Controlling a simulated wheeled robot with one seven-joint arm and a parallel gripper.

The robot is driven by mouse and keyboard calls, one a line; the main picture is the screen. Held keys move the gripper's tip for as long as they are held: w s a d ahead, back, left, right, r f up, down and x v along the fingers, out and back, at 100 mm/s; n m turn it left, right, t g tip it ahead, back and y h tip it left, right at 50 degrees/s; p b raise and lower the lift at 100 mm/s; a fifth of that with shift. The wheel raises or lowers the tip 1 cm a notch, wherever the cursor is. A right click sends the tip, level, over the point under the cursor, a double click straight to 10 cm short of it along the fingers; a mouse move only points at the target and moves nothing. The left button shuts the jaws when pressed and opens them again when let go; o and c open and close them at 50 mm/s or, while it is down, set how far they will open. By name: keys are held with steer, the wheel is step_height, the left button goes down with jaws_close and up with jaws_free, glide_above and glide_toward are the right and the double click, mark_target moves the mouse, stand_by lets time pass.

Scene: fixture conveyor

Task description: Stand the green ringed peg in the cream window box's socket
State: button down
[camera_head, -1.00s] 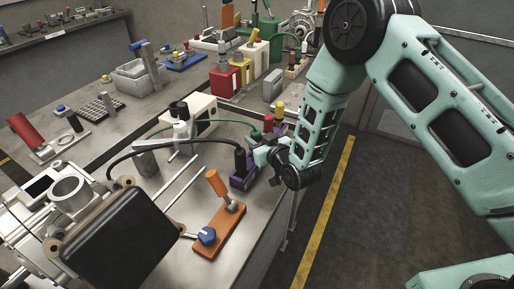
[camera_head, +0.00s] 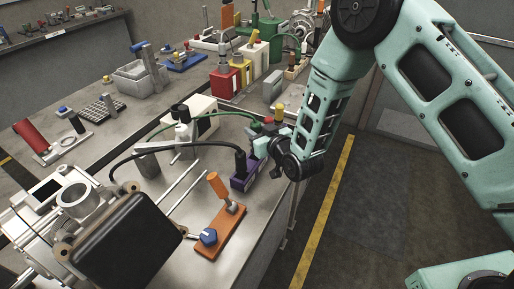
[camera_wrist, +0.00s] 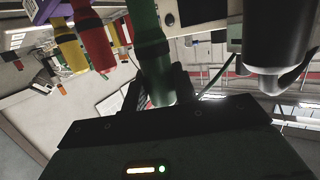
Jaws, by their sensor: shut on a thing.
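The green ringed peg (camera_wrist: 150,42) stands out between my gripper's fingers in the wrist view. It has a darker ring near the held end, and its other end runs out of the frame. My gripper (camera_wrist: 156,92) is shut on it. In the head view my gripper (camera_head: 262,146) is beside the row of pegs, with a little of the green peg (camera_head: 256,128) showing above it. Whether the peg's foot is clear of its holder is hidden. A cream box (camera_head: 206,124) stands left of the gripper, partly behind a white fitting. I cannot make out its socket.
A red peg (camera_head: 268,121) and a yellow peg (camera_head: 279,111) stand close behind my gripper. A black plug (camera_head: 240,160) with a cable stands in a purple block (camera_head: 240,184) just left. An orange lever fixture (camera_head: 222,233) is nearer. The aisle floor at right is clear.

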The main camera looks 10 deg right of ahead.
mark_target(257, 123)
steer(key=shift+r+p, duration=1)
steer(key=shift+r, duration=1.45)
steer(key=shift+f, duration=0.1)
